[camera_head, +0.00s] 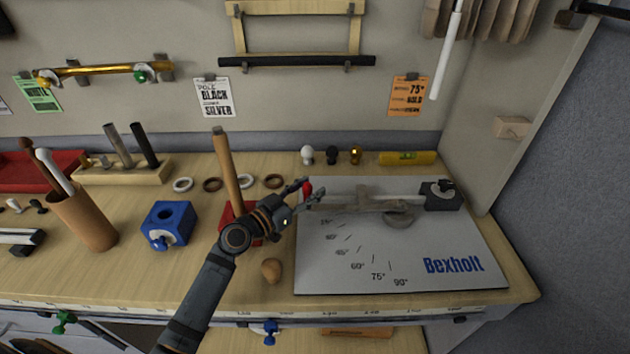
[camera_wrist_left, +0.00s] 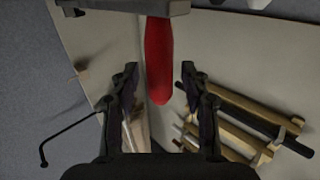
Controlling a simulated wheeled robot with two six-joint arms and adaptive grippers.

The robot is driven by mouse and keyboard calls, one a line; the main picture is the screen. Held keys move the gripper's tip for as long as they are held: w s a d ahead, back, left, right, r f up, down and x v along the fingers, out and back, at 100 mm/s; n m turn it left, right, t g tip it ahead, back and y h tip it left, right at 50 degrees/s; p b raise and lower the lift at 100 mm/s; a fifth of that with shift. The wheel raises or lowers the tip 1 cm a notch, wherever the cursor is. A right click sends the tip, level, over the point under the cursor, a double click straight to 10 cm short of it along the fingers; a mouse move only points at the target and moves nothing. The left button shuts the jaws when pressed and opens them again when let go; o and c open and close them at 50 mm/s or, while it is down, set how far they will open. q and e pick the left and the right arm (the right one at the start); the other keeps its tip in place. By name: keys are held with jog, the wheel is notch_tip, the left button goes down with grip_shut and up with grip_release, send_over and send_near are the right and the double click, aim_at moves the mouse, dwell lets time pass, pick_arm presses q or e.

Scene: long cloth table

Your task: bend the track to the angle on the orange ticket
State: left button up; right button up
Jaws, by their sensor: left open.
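The orange ticket (camera_head: 408,95) hangs on the back wall and reads 75°, with smaller print below. The grey bending board (camera_head: 400,255) lies at the right of the table, with angle marks up to 90° and the name Bexholt. A pale bar (camera_head: 362,203) runs along its back edge to a dark block (camera_head: 440,195); I cannot tell which part is the track. My left gripper (camera_head: 305,190) is at the board's back left corner, open around a red handle (camera_head: 307,190). In the wrist view the red handle (camera_wrist_left: 158,60) stands between the spread fingers. My right gripper is not in view.
A blue block (camera_head: 168,225), a brown cup of rods (camera_head: 82,220) and a wooden knob (camera_head: 271,270) stand left of the board. A yellow level (camera_head: 407,158) and small knobs lie behind it. The board's front half is clear.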

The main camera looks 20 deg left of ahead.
pick_arm(q)
jog(key=shift+w, duration=0.1)
jog(key=shift+c, duration=1.3)
grip_shut()
jog(key=shift+s, duration=0.2)
